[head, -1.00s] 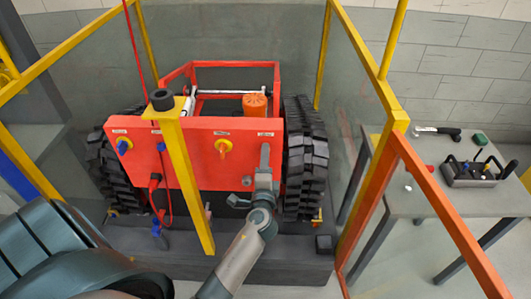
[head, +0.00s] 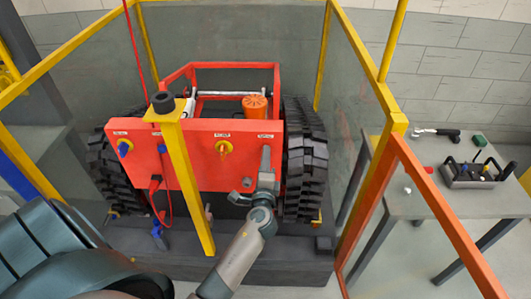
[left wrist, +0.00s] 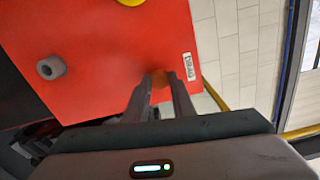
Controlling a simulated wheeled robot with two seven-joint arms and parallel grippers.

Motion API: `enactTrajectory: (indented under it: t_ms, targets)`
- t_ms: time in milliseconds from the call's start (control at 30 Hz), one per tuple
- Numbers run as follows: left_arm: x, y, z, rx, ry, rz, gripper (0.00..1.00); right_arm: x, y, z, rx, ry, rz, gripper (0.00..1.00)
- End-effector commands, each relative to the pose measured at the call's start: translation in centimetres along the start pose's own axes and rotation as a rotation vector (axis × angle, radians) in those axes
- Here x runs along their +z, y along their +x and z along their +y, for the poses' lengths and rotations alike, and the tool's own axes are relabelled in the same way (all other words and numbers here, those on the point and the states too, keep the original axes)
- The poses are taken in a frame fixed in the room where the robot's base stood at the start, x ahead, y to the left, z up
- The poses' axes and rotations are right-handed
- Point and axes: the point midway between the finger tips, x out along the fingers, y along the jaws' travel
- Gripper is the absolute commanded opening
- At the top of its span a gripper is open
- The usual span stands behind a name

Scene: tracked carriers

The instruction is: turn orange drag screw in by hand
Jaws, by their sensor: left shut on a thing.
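The red panel (head: 205,160) of the tracked carrier faces me. My left gripper (head: 265,155) reaches its right part, under a small white label. In the left wrist view the two dark fingers (left wrist: 161,85) are shut on the orange drag screw (left wrist: 160,77), and only a little of the screw shows between them. A white label reading DRAG (left wrist: 188,66) is beside it. In the head view the gripper hides the screw. How far the screw is in cannot be told. My right gripper is not in view.
A yellow post (head: 188,180) stands before the panel, left of my arm. A grey knob (left wrist: 50,67) sticks out of the panel. Black tracks (head: 303,165) flank the carrier. Yellow-framed clear walls surround it. A grey table (head: 420,200) with tools is at the right.

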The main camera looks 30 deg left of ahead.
Motion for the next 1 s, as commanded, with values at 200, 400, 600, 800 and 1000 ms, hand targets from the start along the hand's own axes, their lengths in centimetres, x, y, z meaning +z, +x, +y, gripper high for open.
enactTrajectory:
  t_ms: [200,400,600,800,1000]
  targets:
    - [0.1,0.0,-0.6,0.003,0.368,0.002,0.06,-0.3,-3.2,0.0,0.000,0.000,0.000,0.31]
    - [0.0,-0.1,-0.3,0.002,0.656,0.002,0.06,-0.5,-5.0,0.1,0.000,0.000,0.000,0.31]
    - [0.0,-0.1,0.1,0.002,0.716,0.001,0.06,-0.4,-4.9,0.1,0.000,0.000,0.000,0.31]
    - [0.0,-0.1,0.1,0.002,0.718,0.001,0.06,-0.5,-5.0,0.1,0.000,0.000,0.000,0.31]
    - [0.1,0.0,-0.4,0.003,0.873,0.003,0.06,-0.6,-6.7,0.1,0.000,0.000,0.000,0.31]
